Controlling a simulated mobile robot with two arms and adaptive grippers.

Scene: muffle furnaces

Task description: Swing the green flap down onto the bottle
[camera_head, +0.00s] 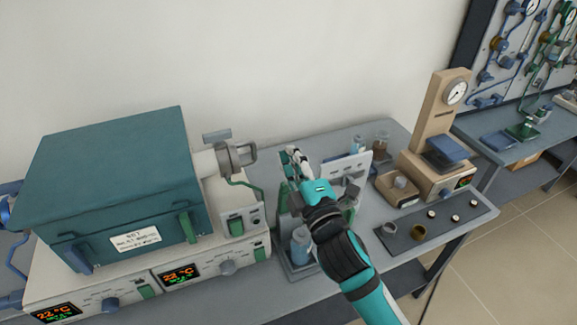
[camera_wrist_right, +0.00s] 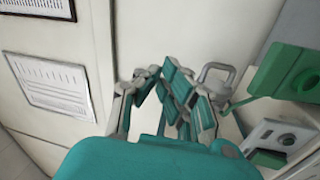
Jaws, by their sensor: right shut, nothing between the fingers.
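A bottle with a bluish body (camera_head: 301,246) stands upright in a small stand on the bench, below my right forearm. Green parts of the stand (camera_head: 284,204) show beside and above the bottle; my arm covers much of them, and I cannot tell the flap's angle there. In the right wrist view a green plate with a round opening (camera_wrist_right: 285,72) sits at the right, apart from my fingers; it may be the flap. My right gripper (camera_head: 292,155) is shut and empty above and behind the bottle; it also shows in the right wrist view (camera_wrist_right: 175,95). My left gripper is out of view.
A teal muffle furnace (camera_head: 110,165) on a controller base fills the left. A beige dial press (camera_head: 437,135) and a dark mat (camera_head: 440,222) with small rings stand at the right. Beakers (camera_head: 380,145) are behind. The wall is close behind my gripper.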

